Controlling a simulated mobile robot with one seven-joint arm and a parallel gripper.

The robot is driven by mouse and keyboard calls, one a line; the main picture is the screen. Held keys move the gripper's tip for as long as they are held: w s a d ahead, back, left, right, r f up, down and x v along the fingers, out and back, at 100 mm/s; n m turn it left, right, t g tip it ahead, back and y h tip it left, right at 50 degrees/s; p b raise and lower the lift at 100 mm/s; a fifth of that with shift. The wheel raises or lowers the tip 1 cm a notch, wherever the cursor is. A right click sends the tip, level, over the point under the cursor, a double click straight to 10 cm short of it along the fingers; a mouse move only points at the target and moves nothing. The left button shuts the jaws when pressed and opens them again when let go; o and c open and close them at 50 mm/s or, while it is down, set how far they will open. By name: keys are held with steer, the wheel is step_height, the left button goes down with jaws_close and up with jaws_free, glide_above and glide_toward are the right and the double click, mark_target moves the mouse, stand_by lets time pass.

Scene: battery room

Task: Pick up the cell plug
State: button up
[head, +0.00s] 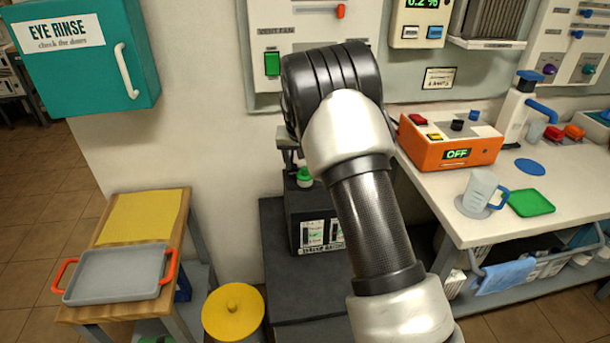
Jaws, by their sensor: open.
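A small green-topped plug, which looks like the cell plug (304,177), sits on top of a dark battery box (305,215) in the middle of the head view. The box has small gauge windows and a label on its front, partly hidden by my arm. My gripper (291,160) shows only in part, just above and slightly left of the plug, pointing down. It is open, and nothing shows between its fingers. My arm hides the right side of the box and most of the gripper's upper part.
A wooden stand with a yellow mat (142,217) and a grey tray (118,273) is at left, beside a yellow lidded bin (233,312). A white bench (480,155) at right holds an orange device (450,142), a measuring cup (481,188) and a green pad (530,203). A teal cabinet (85,85) hangs at upper left.

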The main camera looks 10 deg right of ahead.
mark_target(305, 168)
steer(key=x, duration=0.3)
steer(key=shift+w+f, duration=0.2)
steer(key=c, duration=1.1)
